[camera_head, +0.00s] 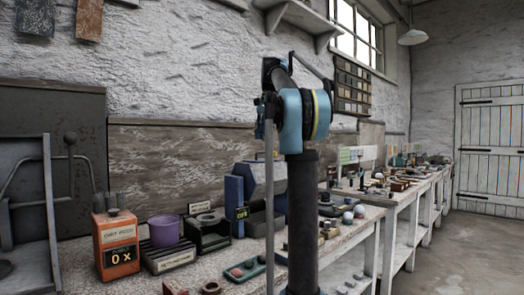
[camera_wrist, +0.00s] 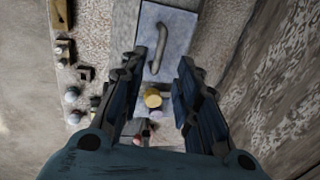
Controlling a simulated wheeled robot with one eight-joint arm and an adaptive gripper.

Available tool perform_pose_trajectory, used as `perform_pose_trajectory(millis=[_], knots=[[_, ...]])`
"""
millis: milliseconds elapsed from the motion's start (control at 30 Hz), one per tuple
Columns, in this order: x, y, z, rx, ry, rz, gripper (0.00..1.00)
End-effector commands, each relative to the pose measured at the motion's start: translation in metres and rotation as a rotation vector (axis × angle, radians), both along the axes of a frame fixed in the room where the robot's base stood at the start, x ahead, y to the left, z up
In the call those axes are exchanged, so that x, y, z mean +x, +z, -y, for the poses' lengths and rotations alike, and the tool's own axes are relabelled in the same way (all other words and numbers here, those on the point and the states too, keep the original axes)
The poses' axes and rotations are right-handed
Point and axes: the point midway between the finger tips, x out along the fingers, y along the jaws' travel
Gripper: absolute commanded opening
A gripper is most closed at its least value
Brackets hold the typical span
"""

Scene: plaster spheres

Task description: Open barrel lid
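In the wrist view, a pale blue panel (camera_wrist: 172,25) carries a curved grey handle (camera_wrist: 161,42), with a yellow round knob (camera_wrist: 152,97) below it. I take this panel for the lid, but cannot tell for sure. My gripper (camera_wrist: 160,64) is open, with a wide gap between its two fingers. The handle's lower end and the knob show in this gap, and nothing is held. In the head view a blue box (camera_head: 258,175) stands on the bench, partly hidden behind my arm. No clear barrel shape shows there.
The long bench (camera_head: 215,262) runs along the wall. Small objects and pale spheres (camera_head: 347,217) lie farther along. The floor (camera_head: 450,255) at right is clear.

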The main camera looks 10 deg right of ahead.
Motion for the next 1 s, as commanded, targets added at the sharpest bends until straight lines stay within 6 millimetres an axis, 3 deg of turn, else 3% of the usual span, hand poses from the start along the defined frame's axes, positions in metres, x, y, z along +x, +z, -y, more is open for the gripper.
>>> perform_pose_trajectory(millis=[200, 400, 833, 967, 1000], knots=[[0.004, -0.032, -0.003, 0.0, 0.0, 0.0, 0.3], [0.008, -0.051, -0.005, 0.0, -0.001, 0.0, 0.3], [0.009, -0.058, -0.005, 0.0, -0.001, 0.0, 0.3], [0.009, -0.057, -0.004, 0.0, -0.002, 0.0, 0.0], [0.009, -0.057, -0.004, 0.0, -0.002, 0.0, 0.0]])
